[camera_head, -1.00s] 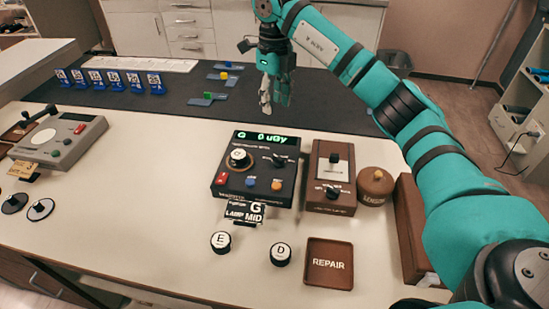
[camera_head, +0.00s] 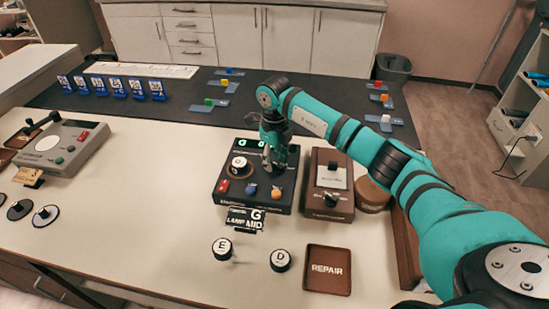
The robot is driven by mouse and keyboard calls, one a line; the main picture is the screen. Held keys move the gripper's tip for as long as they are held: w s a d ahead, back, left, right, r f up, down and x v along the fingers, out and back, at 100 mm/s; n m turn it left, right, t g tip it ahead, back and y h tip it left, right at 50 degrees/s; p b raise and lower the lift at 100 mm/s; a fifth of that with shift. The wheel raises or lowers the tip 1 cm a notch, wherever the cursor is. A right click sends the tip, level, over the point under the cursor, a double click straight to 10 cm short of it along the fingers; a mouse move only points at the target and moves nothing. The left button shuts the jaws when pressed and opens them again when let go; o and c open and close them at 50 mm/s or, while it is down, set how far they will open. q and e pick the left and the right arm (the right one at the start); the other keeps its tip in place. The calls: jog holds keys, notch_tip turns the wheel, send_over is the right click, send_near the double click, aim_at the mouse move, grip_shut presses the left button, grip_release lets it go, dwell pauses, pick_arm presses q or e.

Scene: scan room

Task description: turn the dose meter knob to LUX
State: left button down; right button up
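The dose meter (camera_head: 233,196) is a dark box on the white counter with a green display (camera_head: 247,143), partly covered by my gripper. A large round white-topped knob (camera_head: 240,166) sits at its upper left. A smaller black knob at its upper right is hidden behind my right gripper (camera_head: 273,168). That gripper points down over the right half of the meter, its fingers at or just above the small knob; I cannot tell whether they touch it or how far apart they are. My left gripper is not in view.
Right of the meter stand a brown box with a black knob (camera_head: 331,198) and a round brown container (camera_head: 370,196). In front are discs E (camera_head: 222,248) and D (camera_head: 280,260), a LAMP MID sign (camera_head: 245,219) and a REPAIR tray (camera_head: 328,285). A grey device (camera_head: 62,146) stands left.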

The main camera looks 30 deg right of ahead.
jog(key=shift+f, duration=0.3)
grip_shut()
